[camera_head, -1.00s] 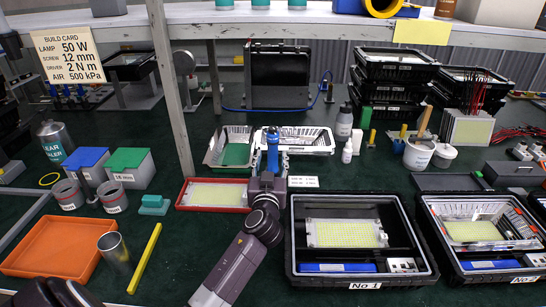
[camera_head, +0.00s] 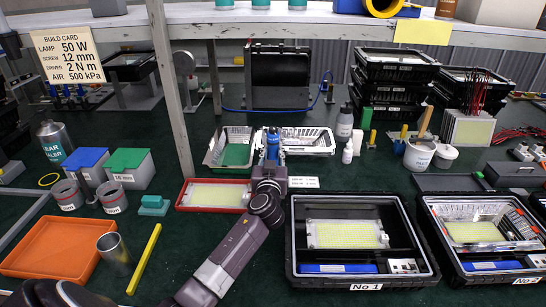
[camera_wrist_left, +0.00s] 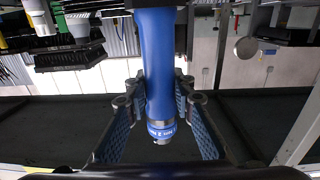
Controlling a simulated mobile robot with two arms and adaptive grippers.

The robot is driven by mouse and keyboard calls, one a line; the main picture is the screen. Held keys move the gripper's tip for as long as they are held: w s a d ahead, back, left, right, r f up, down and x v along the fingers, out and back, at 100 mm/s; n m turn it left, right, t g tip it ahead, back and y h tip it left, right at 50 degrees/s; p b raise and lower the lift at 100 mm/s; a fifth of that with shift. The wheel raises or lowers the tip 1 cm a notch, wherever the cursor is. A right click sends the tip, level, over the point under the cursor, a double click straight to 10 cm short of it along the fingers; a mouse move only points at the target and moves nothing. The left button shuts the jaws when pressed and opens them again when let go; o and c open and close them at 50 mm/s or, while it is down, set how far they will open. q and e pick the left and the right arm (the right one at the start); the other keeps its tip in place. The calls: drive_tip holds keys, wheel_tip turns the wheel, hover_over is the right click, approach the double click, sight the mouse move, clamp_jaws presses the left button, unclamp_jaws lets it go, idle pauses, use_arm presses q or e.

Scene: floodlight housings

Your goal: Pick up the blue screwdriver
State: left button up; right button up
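The blue screwdriver (camera_head: 272,147) stands upright by the white baskets in the head view. My left gripper (camera_head: 270,162) is at the handle. The screwdriver's tip is hidden. My right gripper is in neither view.
White baskets (camera_head: 311,151) stand just behind the gripper. A red tray (camera_head: 184,207) with a panel lies to its left, and black crate No 1 (camera_head: 432,272) to its right. A shelf post (camera_head: 172,90) rises at left.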

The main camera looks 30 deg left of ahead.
use_arm(q)
clamp_jaws()
drive_tip(key=shift+r, duration=0.1)
drive_tip(key=shift+r, duration=0.1)
